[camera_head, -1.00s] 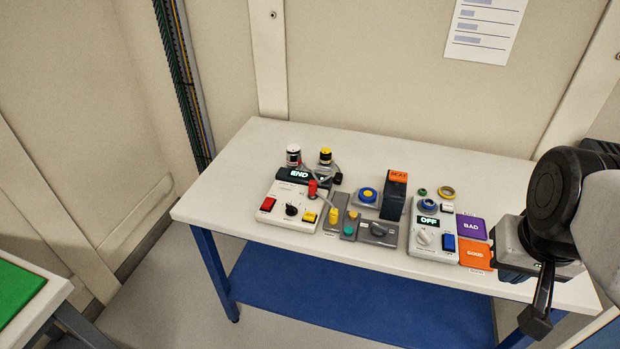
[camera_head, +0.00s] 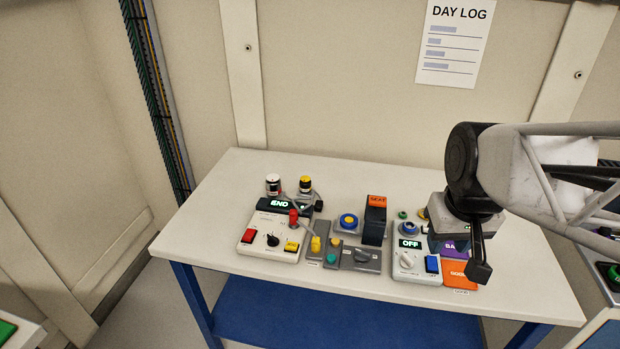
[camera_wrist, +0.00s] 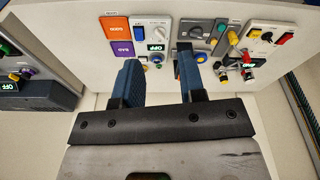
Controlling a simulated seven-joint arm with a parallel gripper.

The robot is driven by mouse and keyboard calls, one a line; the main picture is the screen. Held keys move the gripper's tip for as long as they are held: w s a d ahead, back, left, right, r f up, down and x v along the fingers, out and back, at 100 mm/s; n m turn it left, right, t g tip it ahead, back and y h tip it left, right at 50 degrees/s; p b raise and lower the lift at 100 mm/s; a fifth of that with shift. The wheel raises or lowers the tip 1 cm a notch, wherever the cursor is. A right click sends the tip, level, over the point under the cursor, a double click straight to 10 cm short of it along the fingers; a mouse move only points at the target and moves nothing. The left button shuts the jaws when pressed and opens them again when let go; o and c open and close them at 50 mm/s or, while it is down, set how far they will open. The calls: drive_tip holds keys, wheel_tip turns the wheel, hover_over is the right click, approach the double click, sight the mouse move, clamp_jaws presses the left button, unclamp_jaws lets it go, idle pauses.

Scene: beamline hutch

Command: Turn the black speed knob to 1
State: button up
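The black knob (camera_head: 272,240) sits on a white control box (camera_head: 262,256) at the left of the table, between a red and a yellow rocker switch. The box's lit display seems to read END. The knob's pointer and scale marks are too small to read. In the wrist view the black knob (camera_wrist: 267,37) shows at the upper right. My gripper (camera_head: 478,268) hangs over the right part of the table, well to the right of that box. In the wrist view my gripper (camera_wrist: 160,62) has two blue-padded fingers apart with nothing between them.
Between gripper and box stand a grey box with a dark knob (camera_head: 362,254), a tall orange-topped block (camera_head: 375,222) and a white OFF box (camera_head: 405,272). An orange pad (camera_head: 460,275) lies near my gripper. Plugs with cables (camera_head: 305,188) stand behind the END box.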

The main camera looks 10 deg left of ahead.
drive_tip(key=w+a+f+n, duration=0.2)
drive_tip(key=w+a, duration=0.5)
drive_tip(key=w, duration=0.1)
drive_tip(key=n+g, duration=0.2)
drive_tip(key=n, duration=0.6)
hover_over(272, 236)
drive_tip(key=f, duration=1.5)
drive_tip(key=shift+d+f, duration=0.2)
drive_tip(key=shift+d, duration=0.1)
drive_tip(key=shift+a+f, duration=0.2)
drive_tip(key=shift+a, duration=0.05)
drive_tip(key=shift+f, duration=0.15)
drive_tip(key=shift+f, duration=3.75)
clamp_jaws()
